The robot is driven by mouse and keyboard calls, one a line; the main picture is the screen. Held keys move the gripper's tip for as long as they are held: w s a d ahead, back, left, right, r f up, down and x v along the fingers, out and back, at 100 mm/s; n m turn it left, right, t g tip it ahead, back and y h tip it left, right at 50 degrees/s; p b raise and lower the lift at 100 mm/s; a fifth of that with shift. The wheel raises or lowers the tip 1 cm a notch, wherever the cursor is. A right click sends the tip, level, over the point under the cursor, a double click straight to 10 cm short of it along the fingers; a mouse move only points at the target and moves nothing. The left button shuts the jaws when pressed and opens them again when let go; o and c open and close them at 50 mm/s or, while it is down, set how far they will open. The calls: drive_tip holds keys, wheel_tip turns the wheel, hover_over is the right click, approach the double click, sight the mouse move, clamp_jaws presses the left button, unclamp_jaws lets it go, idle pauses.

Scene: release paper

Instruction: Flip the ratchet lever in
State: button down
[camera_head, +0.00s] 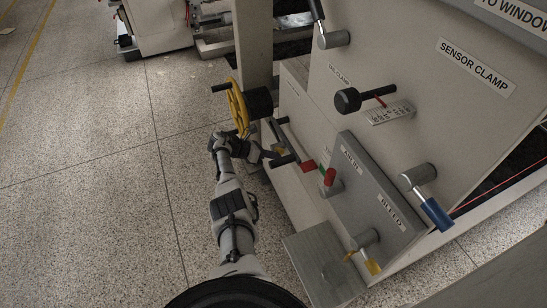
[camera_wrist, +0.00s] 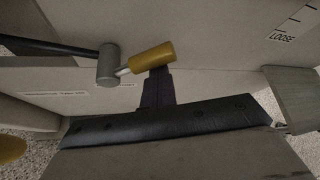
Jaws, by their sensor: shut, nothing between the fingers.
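A small lever with a yellow grip (camera_wrist: 152,58) and a grey round hub (camera_wrist: 110,64) stands out from the pale panel in the wrist view. Its label is too blurred to read, so I cannot tell for sure that it is the ratchet lever. My gripper (camera_wrist: 158,86) is shut and empty, with its dark fingertips just below the yellow grip. I cannot tell whether they touch it. In the head view my gripper (camera_head: 270,155) is at the left side of the machine, beside the yellow grip (camera_head: 280,150), which is partly hidden.
A yellow handwheel (camera_head: 237,107) stands close above my wrist. A black rod (camera_wrist: 45,46) runs left from the hub. The speckled floor (camera_head: 90,190) at left is clear.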

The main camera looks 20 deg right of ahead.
drive_tip(key=shift+w+r, duration=0.3)
drive_tip(key=shift+r, duration=0.1)
idle(0.4)
drive_tip(key=a, duration=0.9)
drive_tip(key=shift+w+a+r, duration=0.15)
drive_tip(key=shift+a+r, duration=0.1)
drive_tip(key=shift+r, duration=0.05)
